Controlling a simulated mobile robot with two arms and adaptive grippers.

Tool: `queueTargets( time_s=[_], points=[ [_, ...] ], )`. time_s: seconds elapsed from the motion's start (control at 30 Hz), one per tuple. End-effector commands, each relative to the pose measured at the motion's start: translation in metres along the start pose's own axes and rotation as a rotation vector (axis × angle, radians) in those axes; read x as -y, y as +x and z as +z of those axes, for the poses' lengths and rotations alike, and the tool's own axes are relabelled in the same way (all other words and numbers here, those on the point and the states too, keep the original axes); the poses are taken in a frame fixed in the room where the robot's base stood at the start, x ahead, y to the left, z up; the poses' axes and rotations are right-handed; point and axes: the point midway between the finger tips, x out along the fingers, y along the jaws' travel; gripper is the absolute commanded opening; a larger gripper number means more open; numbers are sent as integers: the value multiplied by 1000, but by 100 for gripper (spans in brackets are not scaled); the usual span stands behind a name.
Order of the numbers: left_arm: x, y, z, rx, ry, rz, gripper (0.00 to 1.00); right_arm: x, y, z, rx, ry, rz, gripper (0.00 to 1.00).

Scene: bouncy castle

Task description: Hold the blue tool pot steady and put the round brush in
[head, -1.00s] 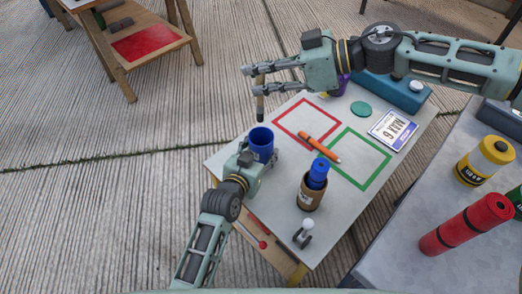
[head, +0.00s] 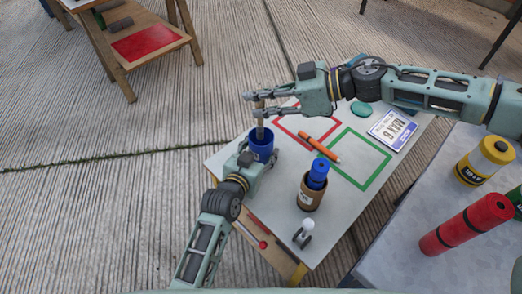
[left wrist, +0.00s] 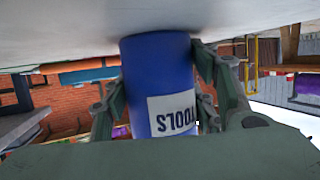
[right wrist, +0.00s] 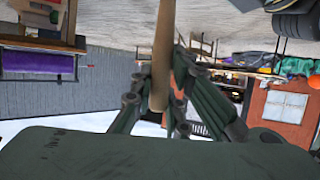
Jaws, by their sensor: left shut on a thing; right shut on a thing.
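The blue tool pot (head: 261,148) stands upright at the left edge of the white table. My left gripper (head: 258,160) is shut around it; in the left wrist view the pot (left wrist: 158,75) sits between the fingers with its TOOLS label upside down. My right gripper (head: 256,104) is shut on the round brush (head: 260,119), a thin tan-handled thing held upright above the pot. Its lower end is at the pot's mouth; I cannot tell how deep it reaches. In the right wrist view the wooden handle (right wrist: 163,55) runs between the fingers.
An orange marker (head: 320,147) lies across the red and green outlines. A brown cup (head: 310,194) with a blue roll stands near the front, beside a small white-knobbed item (head: 305,232).

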Motion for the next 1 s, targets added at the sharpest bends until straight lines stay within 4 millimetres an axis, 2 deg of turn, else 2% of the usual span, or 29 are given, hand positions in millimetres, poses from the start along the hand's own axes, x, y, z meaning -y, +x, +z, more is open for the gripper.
queueTargets(
  time_s=[0.33, 0.67, 0.7, 0.93, 1.0],
  points=[
    [0, 0, 0, 1, 0, 0, 16, 0, 9, 21, -1, 2, 0, 0],
    [0, 0, 0, 1, 0, 0, 16, 0, 10, 24, -1, -1, 1, 0],
    [0, 0, 0, 1, 0, 0, 16, 0, 10, 24, -1, -1, 1, 15],
    [0, 0, 0, 1, 0, 0, 16, 0, 10, 24, -1, 0, 0, 35],
    [0, 0, 0, 1, 0, 0, 16, 0, 10, 24, -1, 0, 0, 36]
  ],
)
